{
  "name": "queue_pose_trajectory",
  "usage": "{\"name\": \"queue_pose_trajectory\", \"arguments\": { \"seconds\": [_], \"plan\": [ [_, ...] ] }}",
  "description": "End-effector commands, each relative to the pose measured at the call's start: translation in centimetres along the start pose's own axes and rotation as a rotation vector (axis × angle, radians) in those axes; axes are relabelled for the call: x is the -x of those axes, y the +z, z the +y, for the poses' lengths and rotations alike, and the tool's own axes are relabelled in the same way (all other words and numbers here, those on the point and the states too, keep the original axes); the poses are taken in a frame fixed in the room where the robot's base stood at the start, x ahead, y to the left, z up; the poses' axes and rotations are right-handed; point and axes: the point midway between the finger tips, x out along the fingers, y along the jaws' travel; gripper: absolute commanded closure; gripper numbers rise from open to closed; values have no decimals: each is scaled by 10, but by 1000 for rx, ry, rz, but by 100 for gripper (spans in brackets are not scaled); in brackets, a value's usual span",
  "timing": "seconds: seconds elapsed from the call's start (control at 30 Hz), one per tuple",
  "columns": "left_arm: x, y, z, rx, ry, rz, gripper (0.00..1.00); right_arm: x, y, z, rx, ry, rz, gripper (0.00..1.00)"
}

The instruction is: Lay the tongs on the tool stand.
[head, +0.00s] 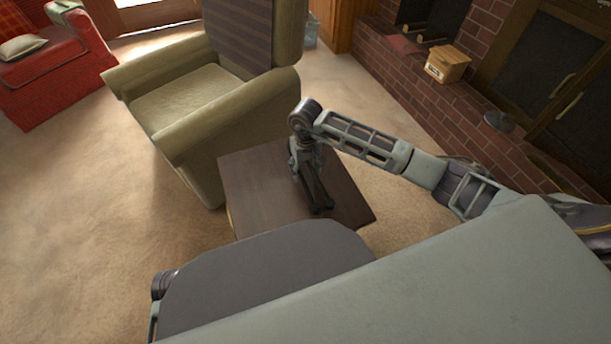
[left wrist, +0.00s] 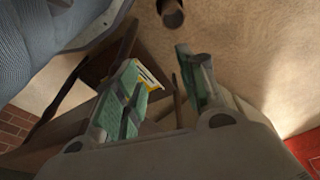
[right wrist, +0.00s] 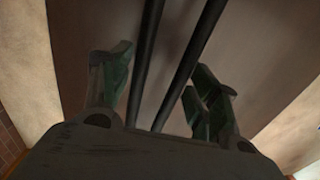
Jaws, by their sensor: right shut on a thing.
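The tongs show in the right wrist view as two dark, slim bars (right wrist: 188,60) running between the fingers of my right gripper (right wrist: 162,66). The right gripper is shut on them, though its fingertips stand apart. In the head view my right gripper (head: 312,185) points down over the small dark wooden table (head: 255,190); the tongs are hard to tell from it there. Whether they touch the table is unclear. My left gripper (left wrist: 165,72) has its fingers apart and looks empty. I cannot make out the tool stand for sure; a yellow-edged piece (left wrist: 150,76) shows behind one left finger.
An olive armchair (head: 195,105) stands against the far left side of the table. A brick hearth (head: 420,90) with a small wooden box (head: 446,64) lies to the right. A red armchair (head: 50,70) is at far left. Carpet is open at left.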

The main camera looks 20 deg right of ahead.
Motion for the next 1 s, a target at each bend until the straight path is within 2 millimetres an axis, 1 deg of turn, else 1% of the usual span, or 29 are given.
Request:
{"name": "queue_pose_trajectory", "arguments": {
  "seconds": [0.33, 0.53, 0.7, 0.83, 1.0],
  "plan": [
    [0, 0, 0, -1, 1, 0, 60, -1, 0, 0, 0, 0, 1, 77],
    [-1, 0, 1, -1, 2, 3, 60, -19, 1, 0, -1, 0, -2, 77],
    [9, -7, 2, -3, 5, 27, 60, -34, 0, 0, -1, -1, 0, 77],
    [14, -10, 3, -4, 6, 33, 60, -37, 0, 0, -1, 0, 1, 77],
    [13, -7, 3, -4, 6, 26, 60, -37, 0, 0, 0, 0, 1, 77]
  ]
}}
